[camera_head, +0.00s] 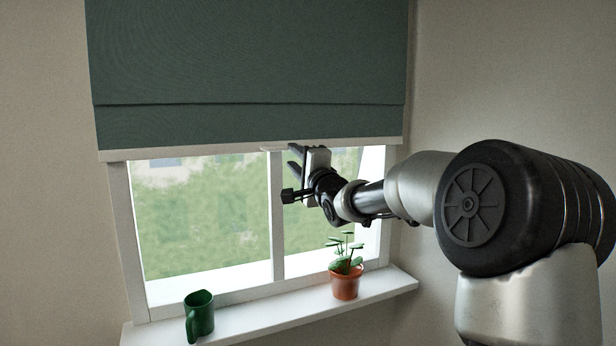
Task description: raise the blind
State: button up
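The green fabric blind (250,60) covers the upper part of the window, with a pale bottom bar (190,151) along its lower edge. A small pale tab (274,149) shows at the middle of that bar. My gripper (293,158) is at the bar, just right of the tab, with its dark fingers pointing left toward the window. The fingers appear apart, with a gap between them. Whether a finger touches the bar or tab cannot be told from this view.
The white window frame (276,215) and glass lie below the blind. A green mug (199,316) stands on the white sill (262,318) at the left, and a potted plant (345,281) stands at the right, below my arm. The wall at right is bare.

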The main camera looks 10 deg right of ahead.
jog(key=v, duration=0.9)
